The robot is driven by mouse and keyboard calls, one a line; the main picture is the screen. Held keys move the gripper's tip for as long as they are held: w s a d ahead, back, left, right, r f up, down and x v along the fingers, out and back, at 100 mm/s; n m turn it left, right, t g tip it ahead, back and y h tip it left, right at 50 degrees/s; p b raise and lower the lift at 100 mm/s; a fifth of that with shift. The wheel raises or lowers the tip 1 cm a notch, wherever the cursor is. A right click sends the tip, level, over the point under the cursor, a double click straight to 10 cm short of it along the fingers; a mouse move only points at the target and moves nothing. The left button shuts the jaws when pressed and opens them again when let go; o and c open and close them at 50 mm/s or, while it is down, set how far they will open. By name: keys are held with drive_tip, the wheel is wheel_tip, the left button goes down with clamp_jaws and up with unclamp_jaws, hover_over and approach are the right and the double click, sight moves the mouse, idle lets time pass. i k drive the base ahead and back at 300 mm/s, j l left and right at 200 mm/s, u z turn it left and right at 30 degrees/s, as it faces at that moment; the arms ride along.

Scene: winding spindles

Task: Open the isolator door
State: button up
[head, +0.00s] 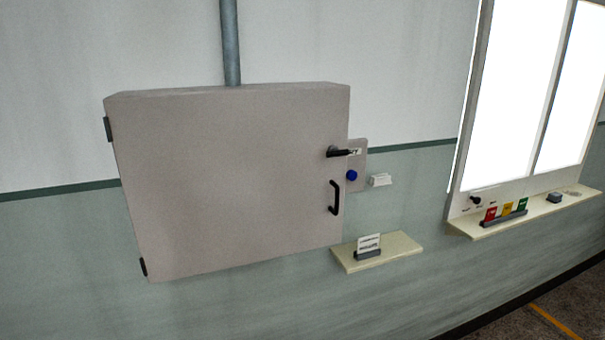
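The isolator door (230,185) is the broad grey front of a box on the wall, left of centre in the head view. It looks closed. Two dark hinges (108,129) sit on its left edge. A black lever handle (340,152) lies roughly level near the upper right edge, pointing right. A black vertical pull handle (335,198) is below it. A blue round knob (352,175) sits on a small grey plate (357,150) just right of the door. My gripper is not in view.
A small cream shelf (405,246) with a white card in a dark holder (368,247) juts out below the door's right corner. Farther right, another shelf (560,206) carries red, yellow and green cards (506,209) under bright windows (515,85). A pipe (230,40) rises above the box.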

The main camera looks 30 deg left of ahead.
sight(210, 182)
drive_tip(key=u, duration=1.65)
